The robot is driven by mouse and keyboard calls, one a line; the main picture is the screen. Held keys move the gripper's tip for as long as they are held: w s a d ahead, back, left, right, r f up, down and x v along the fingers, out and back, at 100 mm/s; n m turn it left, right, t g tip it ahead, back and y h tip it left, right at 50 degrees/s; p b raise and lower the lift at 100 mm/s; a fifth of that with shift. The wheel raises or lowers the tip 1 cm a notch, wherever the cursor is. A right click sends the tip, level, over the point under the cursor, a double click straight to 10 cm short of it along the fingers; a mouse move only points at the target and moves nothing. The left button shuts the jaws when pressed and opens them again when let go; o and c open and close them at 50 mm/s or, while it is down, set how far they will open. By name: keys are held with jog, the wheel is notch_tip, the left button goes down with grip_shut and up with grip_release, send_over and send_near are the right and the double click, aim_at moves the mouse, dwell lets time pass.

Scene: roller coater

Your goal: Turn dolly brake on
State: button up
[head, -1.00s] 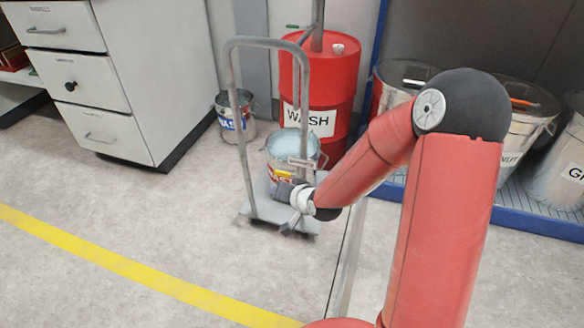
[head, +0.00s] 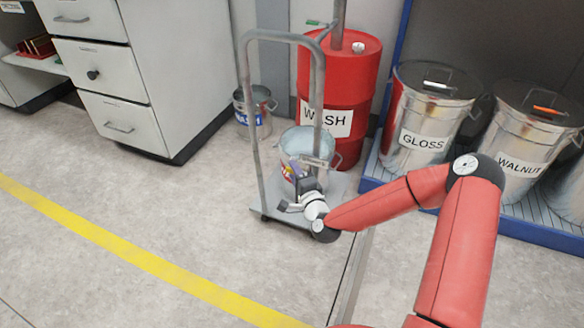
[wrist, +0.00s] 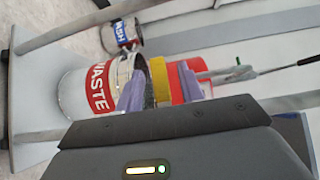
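The dolly (head: 343,190) is a grey platform with a tall looped handle (head: 245,95), standing on the floor in the head view. In the wrist view its platform (wrist: 28,115) is at the left, turned sideways. A metal bucket (head: 302,140) stands on it; the wrist view shows its red WASTE label (wrist: 98,90). My gripper (head: 294,170) is above the platform, in front of the bucket. In the wrist view its two purple fingers (wrist: 160,82) are apart, with nothing visibly gripped. I cannot make out the brake; it may be hidden.
A red WASH drum (head: 335,75) stands behind the dolly. A smaller bucket (head: 254,117) is behind left. GLOSS (head: 420,110) and WALNUT (head: 520,150) cans stand on a blue-edged tray at right. A drawer cabinet (head: 120,95) is at left. The floor in front is clear.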

jog(key=shift+x, duration=1.5)
grip_shut()
